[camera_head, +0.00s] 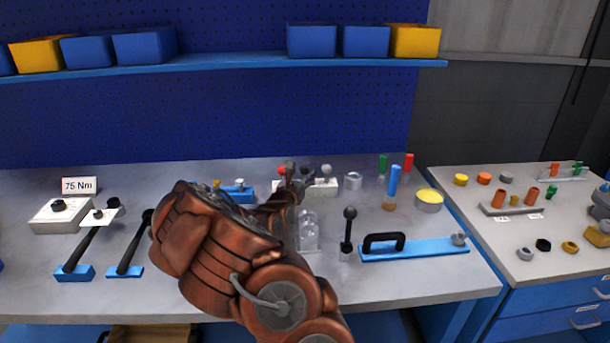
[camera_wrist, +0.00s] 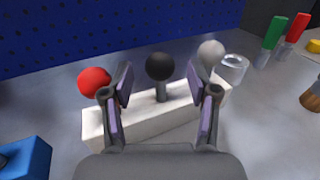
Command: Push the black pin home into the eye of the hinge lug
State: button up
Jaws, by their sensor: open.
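A black ball-headed pin (camera_wrist: 160,68) stands upright in a white block (camera_wrist: 143,128), between a red-headed and a grey-headed one. In the wrist view my gripper (camera_wrist: 163,85) is open, with one finger on each side of the black pin. A gap shows on both sides and no touch is visible. In the head view my gripper (camera_head: 288,188) reaches the white block (camera_head: 322,188) and partly hides it. I cannot clearly identify the hinge lug; a small grey part (camera_head: 459,240) on the blue plate may be it, but no eye can be made out.
The blue plate (camera_head: 420,250) with a black handle lies at front right. A black-knobbed lever (camera_head: 348,235) stands beside it. A metal ring (camera_wrist: 232,67) sits right of the block, and a blue block (camera_wrist: 25,158) lies at left.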

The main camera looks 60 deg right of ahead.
aim_at(303, 171)
jog(key=shift+x, duration=1.55)
jog(key=shift+c, duration=0.4)
grip_shut()
